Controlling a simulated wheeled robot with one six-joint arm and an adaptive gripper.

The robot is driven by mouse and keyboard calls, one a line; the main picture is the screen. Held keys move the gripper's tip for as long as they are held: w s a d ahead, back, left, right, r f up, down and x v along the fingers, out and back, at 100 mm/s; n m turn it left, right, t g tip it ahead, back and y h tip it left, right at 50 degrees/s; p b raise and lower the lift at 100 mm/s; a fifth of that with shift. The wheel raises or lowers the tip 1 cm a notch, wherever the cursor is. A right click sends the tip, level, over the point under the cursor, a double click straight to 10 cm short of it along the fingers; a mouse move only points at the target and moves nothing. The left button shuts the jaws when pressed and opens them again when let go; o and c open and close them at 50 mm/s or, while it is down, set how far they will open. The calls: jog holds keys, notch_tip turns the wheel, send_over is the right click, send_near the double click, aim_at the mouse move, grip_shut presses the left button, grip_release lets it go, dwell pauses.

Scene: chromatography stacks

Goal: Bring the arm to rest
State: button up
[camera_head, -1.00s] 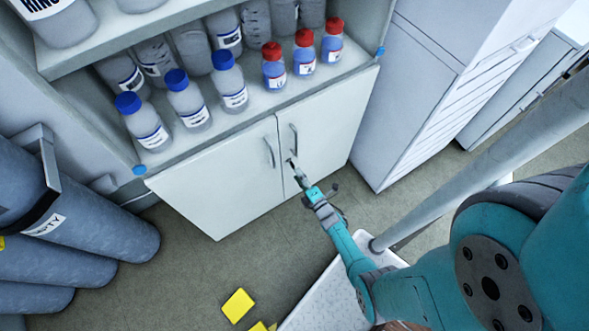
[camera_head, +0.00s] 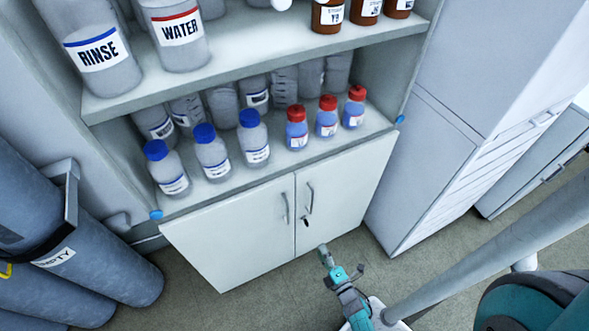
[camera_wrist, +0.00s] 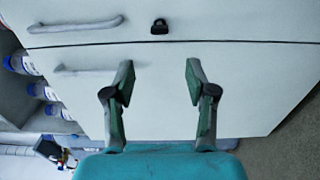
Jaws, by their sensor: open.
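My gripper (camera_head: 342,268) is in the lower middle of the head view, in front of the right cabinet door (camera_head: 345,195). In the wrist view my gripper (camera_wrist: 160,85) has its two fingers spread wide with nothing between them. Beyond the fingers are the closed cabinet doors, with two bar handles (camera_wrist: 75,24) and a small dark lock or key (camera_wrist: 159,27) near the seam. The fingers look apart from the doors. Most of my arm lies below the head view's lower edge.
Blue-capped bottles (camera_head: 212,155) and red-capped bottles (camera_head: 326,118) stand on the shelf above the doors. Large RINSE and WATER bottles (camera_head: 178,35) stand higher. Grey cylinders (camera_head: 75,245) are at left, a drawer cabinet (camera_head: 440,150) at right. Bare floor (camera_head: 230,305) lies in front.

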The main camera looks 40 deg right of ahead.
jog(key=s+a+r+m+y, duration=0.1)
jog(key=s+a+r+m, duration=0.6)
jog(key=s+a+r, duration=0.5)
jog(key=s+a+r+m+g+y, duration=0.1)
jog(key=s+a+r+m, duration=0.1)
jog(key=r, duration=0.7)
jog(key=s+a+r+m+y, duration=0.1)
jog(key=s+r+m, duration=0.2)
jog(key=r, duration=0.5)
jog(key=s+a+r+m+g+y, duration=0.1)
jog(key=s+a+r+m+y, duration=0.1)
jog(key=r, duration=0.7)
jog(key=shift+s+a+r+m+g, duration=0.35)
jog(key=shift+s+m, duration=0.15)
jog(key=shift+s, duration=0.15)
